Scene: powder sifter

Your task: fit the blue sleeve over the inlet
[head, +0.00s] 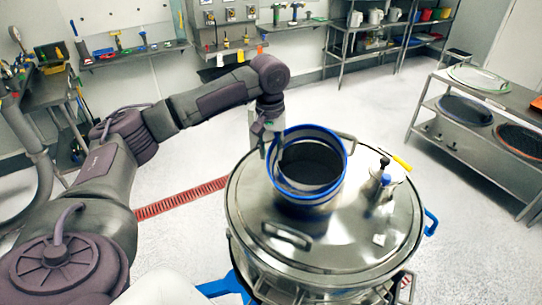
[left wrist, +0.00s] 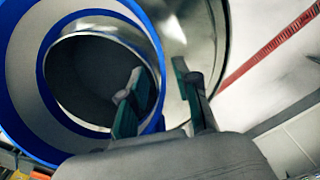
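The blue-rimmed sleeve (head: 348,158), a pale ring with blue edges, sits at the round metal inlet (head: 312,207) on the sifter lid. Its lower blue edge lies close around the inlet; I cannot tell whether it is fully seated. My left gripper (head: 274,150) points down at the sleeve's left wall. In the left wrist view, the sleeve (left wrist: 22,95) fills the left side, with the dark opening inside. The left gripper's fingers (left wrist: 160,90) stand apart, one inside the rim and one outside, with a gap visible. My right gripper does not show.
The steel lid (head: 345,245) carries a handle (head: 287,236) and a blue-based fitting (head: 384,180) with a yellow lever. A steel rack (head: 480,115) with round screens stands at the right. Tool shelves line the back wall. A red floor drain (head: 180,198) runs left of the sifter.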

